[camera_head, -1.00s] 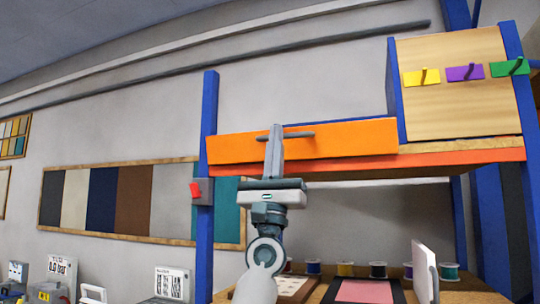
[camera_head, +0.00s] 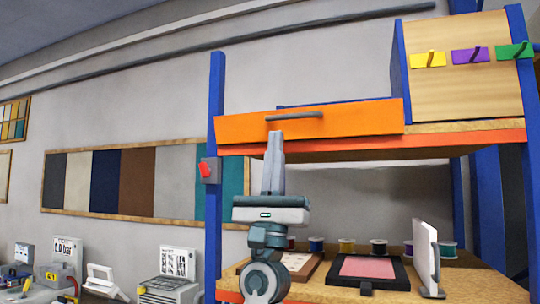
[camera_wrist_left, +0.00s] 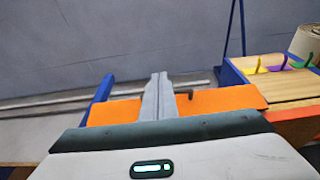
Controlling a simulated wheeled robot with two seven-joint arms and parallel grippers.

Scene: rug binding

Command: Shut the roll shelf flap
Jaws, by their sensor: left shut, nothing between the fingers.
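The orange roll shelf flap (camera_head: 350,121) runs along the front of the upper shelf, left of the wooden box. A grey bar handle (camera_head: 295,116) is on its face near the upper edge. The flap looks roughly upright, but I cannot tell its exact tilt. My left gripper (camera_head: 277,134) is shut and empty, fingers pointing up, with its tips overlapping the flap just below the handle's left part. I cannot tell whether they touch. In the left wrist view, the gripper (camera_wrist_left: 158,75) stands in front of the flap (camera_wrist_left: 225,99), left of the handle (camera_wrist_left: 185,95). My right gripper is out of view.
A blue post (camera_head: 216,180) with a red switch (camera_head: 205,169) stands left of the flap. Thread spools and a dark framed pink panel (camera_head: 368,267) are on the lower shelf.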

